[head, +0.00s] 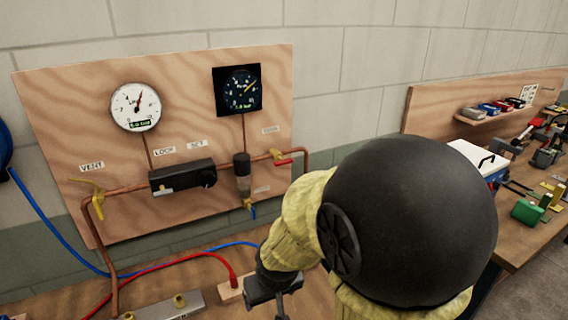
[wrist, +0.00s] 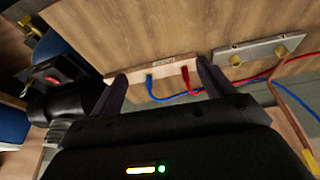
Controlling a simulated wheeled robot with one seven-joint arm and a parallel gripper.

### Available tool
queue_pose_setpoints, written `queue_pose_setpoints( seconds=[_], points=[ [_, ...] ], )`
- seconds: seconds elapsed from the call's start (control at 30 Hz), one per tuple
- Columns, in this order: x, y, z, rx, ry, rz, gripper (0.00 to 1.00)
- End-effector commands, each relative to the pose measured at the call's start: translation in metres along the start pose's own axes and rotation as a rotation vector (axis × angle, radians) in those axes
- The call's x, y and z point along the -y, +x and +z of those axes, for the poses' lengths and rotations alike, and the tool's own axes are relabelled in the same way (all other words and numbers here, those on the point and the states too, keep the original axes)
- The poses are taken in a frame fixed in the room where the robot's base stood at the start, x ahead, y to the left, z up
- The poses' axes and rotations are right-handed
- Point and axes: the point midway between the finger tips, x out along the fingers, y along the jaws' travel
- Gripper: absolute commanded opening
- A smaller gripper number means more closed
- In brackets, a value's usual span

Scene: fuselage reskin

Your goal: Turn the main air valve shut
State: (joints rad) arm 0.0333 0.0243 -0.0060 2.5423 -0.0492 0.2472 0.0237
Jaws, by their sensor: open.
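The wooden air panel (head: 225,130) stands against the wall. A brass valve with a red lever (head: 284,162) sits on the copper pipe at its right, under a small label I cannot read clearly. The red lever lies roughly along the pipe. A yellow-lever valve (head: 97,205) hangs at the left, near the VENT label. A small blue-handled valve (head: 251,208) is below the filter. My gripper (head: 270,290) is open and empty, low in front of the panel and apart from the valves. In the wrist view my gripper (wrist: 161,72) has its fingers spread toward the bench.
A white dial gauge (head: 136,107) and a black gauge (head: 238,90) are on the panel, above a black regulator (head: 182,176). Blue and red hoses (head: 200,254) run to a wooden block (wrist: 135,73) on the bench. A tool-covered bench (head: 520,215) stands at right.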

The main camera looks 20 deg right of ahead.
Motion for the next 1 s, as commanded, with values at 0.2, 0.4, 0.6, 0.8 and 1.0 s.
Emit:
queue_pose_setpoints(
  seconds=[0.2,0.4,0.6,0.8,1.0],
  points=[
    [-0.055,0.016,-0.074,-0.291,0.048,0.065,0.80],
    [-0.110,0.012,-0.139,-0.599,0.061,0.091,0.80],
    [-0.156,-0.005,-0.181,-0.891,0.042,0.066,0.80],
    [-0.189,-0.028,-0.198,-1.136,0.007,-0.006,0.80],
    [-0.198,-0.041,-0.199,-1.239,-0.016,-0.058,0.80]
  ],
)
